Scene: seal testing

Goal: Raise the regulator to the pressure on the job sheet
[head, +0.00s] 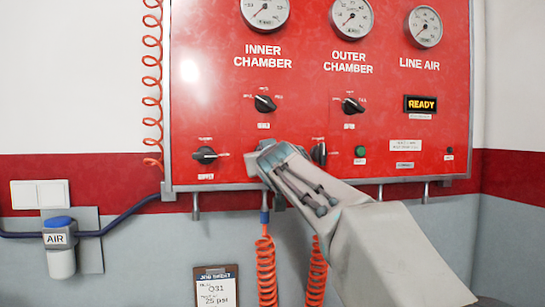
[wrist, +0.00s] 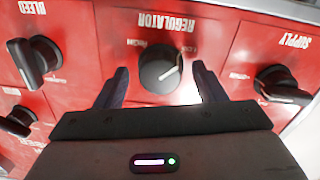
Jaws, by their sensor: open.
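The black regulator knob (wrist: 160,71) shows upside down in the wrist view, with a pale pointer line. My gripper (wrist: 161,68) is open, with one finger on each side of the knob; I cannot tell whether they touch it. In the head view my gripper (head: 256,163) is at the lower panel and hides the regulator. The job sheet (head: 215,288) hangs on a clipboard below and reads 25 psi. The line air gauge (head: 425,27), inner chamber gauge (head: 265,12) and outer chamber gauge (head: 352,17) are along the top; their needle readings are too small to tell.
The supply knob (wrist: 283,84) and bleed knob (wrist: 35,60) flank the regulator. Two chamber selector knobs (head: 265,104) (head: 352,105) sit above. A display (head: 420,104) reads READY. Orange coiled hoses (head: 266,270) hang below the panel. An AIR unit (head: 60,245) is on the left wall.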

